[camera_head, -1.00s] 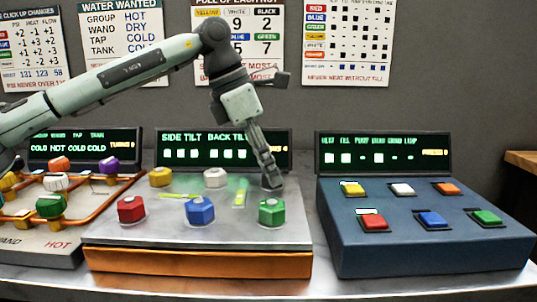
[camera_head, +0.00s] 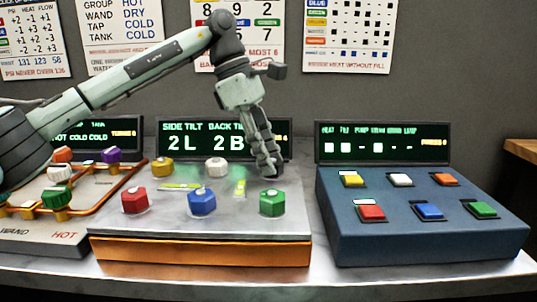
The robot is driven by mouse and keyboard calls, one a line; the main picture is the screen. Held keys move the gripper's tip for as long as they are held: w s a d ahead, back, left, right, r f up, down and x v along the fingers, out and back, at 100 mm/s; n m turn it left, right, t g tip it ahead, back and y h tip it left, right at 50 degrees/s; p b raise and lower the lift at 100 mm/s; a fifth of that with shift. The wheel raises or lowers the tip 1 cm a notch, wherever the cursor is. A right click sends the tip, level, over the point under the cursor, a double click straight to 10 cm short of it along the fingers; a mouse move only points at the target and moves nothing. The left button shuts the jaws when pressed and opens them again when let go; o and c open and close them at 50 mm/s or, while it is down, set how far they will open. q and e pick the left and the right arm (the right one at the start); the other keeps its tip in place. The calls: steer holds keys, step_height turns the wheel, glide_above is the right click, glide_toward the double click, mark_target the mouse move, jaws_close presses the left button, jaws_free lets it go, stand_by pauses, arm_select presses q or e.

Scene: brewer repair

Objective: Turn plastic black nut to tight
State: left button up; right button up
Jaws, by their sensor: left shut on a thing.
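The middle console (camera_head: 240,228) has a grey metal top with coloured hex nuts. The black nut (camera_head: 281,172) is at its back right, mostly hidden behind my left gripper (camera_head: 270,170). My left gripper points down and is shut on the black nut. The green nut (camera_head: 272,202) is just in front of it. The display (camera_head: 205,138) behind reads side tilt 2 L and back tilt 2 B; its right end is hidden by the gripper. My right gripper is out of view.
The other nuts are yellow (camera_head: 162,167), white (camera_head: 216,167), red (camera_head: 135,201) and blue (camera_head: 202,202). Two yellow-green level vials (camera_head: 180,186) lie between them. A blue button console (camera_head: 420,235) stands at the right, and a copper-piped panel (camera_head: 45,215) at the left.

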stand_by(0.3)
arm_select(q)
steer(key=o, duration=1.2)
steer(key=shift+c, duration=0.2)
steer(key=shift+r, duration=0.1)
steer(key=v, duration=1.1)
steer(key=shift+r, duration=0.4)
steer(key=shift+w+a, duration=0.1)
steer(key=shift+a, duration=0.05)
